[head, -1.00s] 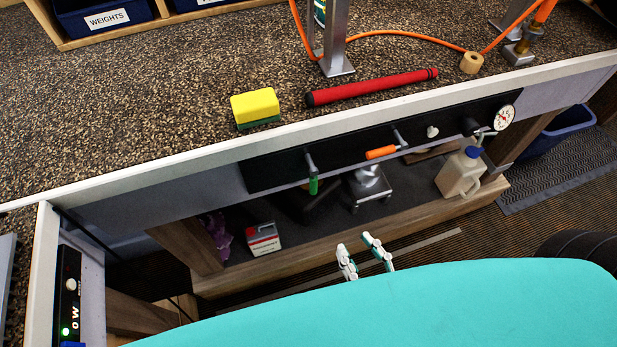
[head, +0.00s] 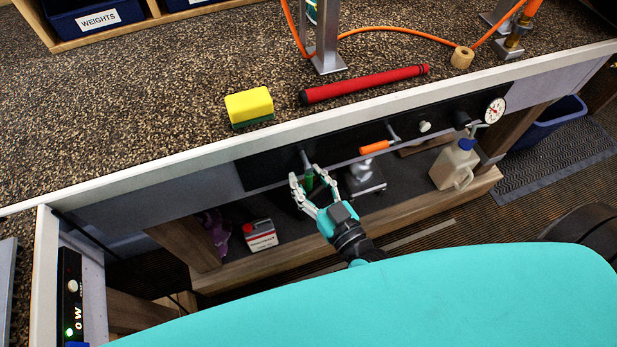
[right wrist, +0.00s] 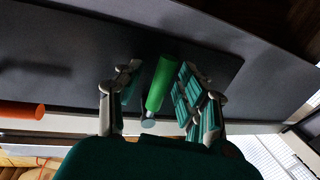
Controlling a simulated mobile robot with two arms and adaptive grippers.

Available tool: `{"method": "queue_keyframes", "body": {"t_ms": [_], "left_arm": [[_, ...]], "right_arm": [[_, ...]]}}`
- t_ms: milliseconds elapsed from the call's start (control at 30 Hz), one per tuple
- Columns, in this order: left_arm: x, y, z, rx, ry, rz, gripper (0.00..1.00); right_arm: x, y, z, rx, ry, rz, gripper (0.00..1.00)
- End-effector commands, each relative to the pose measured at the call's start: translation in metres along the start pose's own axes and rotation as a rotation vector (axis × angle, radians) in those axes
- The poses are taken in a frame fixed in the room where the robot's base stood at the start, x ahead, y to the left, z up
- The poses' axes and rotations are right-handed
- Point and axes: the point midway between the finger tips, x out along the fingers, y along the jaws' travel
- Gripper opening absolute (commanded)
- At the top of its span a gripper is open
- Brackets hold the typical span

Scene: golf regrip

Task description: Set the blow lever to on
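A black panel (head: 350,142) on the bench front carries two levers, and no label on them is readable. The green-handled lever (head: 309,181) is at the left and hangs down. The orange-handled lever (head: 374,147) is to its right, its handle lying nearly sideways. My right gripper (head: 307,176) is open at the green lever. In the right wrist view the green handle (right wrist: 161,84) is between the two spread fingers (right wrist: 160,75), with gaps on both sides. The orange handle (right wrist: 22,110) is off at the left there. My left gripper is out of view.
A gauge (head: 495,111) and a white knob (head: 424,127) are at the panel's right. A red grip (head: 365,85) and a yellow sponge (head: 249,106) lie on the bench. A jug (head: 454,166) and a red-and-white can (head: 260,235) stand on the shelf below.

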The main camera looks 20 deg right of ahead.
Motion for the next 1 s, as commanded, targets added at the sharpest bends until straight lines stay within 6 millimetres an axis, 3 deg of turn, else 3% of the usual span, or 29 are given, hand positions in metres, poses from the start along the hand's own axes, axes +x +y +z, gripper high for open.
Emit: {"method": "queue_keyframes", "body": {"t_ms": [200, 500, 1000], "left_arm": [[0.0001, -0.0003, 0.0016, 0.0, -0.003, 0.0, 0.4], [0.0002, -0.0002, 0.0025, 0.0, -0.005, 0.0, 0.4], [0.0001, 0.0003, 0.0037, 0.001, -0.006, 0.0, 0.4]], "right_arm": [[0.0003, 0.0, 0.0001, 0.0, 0.0, 0.0, 0.39], [0.0, 0.0, -0.0001, 0.001, 0.0, 0.0, 0.0], [-0.0005, 0.0001, 0.0004, 0.0, -0.001, 0.0, 0.0]]}}
